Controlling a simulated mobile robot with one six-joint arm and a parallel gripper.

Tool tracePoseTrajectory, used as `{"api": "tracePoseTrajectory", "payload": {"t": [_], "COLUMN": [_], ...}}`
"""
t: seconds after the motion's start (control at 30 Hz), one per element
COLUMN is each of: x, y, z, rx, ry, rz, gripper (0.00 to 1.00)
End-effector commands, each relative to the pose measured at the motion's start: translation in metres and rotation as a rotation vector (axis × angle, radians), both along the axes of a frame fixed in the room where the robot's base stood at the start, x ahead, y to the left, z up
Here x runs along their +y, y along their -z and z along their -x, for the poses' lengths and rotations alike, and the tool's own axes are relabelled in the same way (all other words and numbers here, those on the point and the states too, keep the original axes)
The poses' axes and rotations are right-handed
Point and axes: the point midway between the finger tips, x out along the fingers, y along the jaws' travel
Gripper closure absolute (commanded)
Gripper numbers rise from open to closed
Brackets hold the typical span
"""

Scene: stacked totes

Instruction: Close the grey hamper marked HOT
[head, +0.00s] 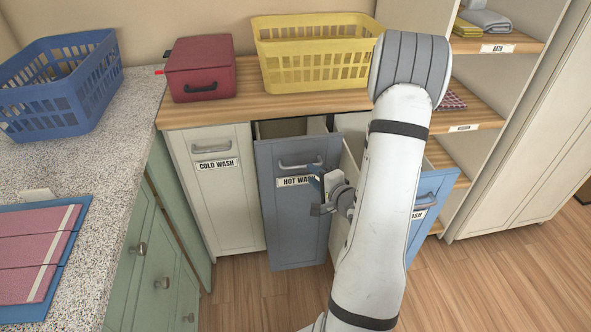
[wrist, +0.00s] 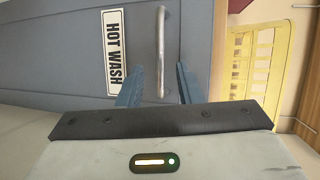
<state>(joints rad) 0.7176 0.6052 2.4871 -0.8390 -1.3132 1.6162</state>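The grey hamper marked HOT WASH (head: 290,228) is pulled out from under the wooden counter, with its open top showing behind the front panel. Its metal bar handle (head: 302,166) is above the label in the head view. In the wrist view the HOT WASH label (wrist: 114,52) and the handle (wrist: 161,50) face the camera. My gripper (head: 317,183) is in front of the panel, just below and right of the handle. Its blue fingers (wrist: 168,72) are apart, with the handle showing between them. I cannot tell whether they touch it.
A white COLD WASH hamper (head: 215,203) stands shut on the left. A red box (head: 200,68) and yellow basket (head: 313,60) stand on the counter. Wooden floor (head: 270,300) is clear in front.

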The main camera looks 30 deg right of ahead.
Motion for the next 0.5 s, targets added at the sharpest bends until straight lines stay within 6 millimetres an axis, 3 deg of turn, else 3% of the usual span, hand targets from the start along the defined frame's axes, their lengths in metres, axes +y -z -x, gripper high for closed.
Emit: {"api": "tracePoseTrajectory", "payload": {"t": [0.17,0.5], "x": [0.000,0.007], "y": [0.003,0.012], "z": [-0.003,-0.053], "rx": [-0.035,-0.036], "ry": [0.003,0.001], "rz": [-0.074,-0.073], "gripper": [0.68,0.68]}}
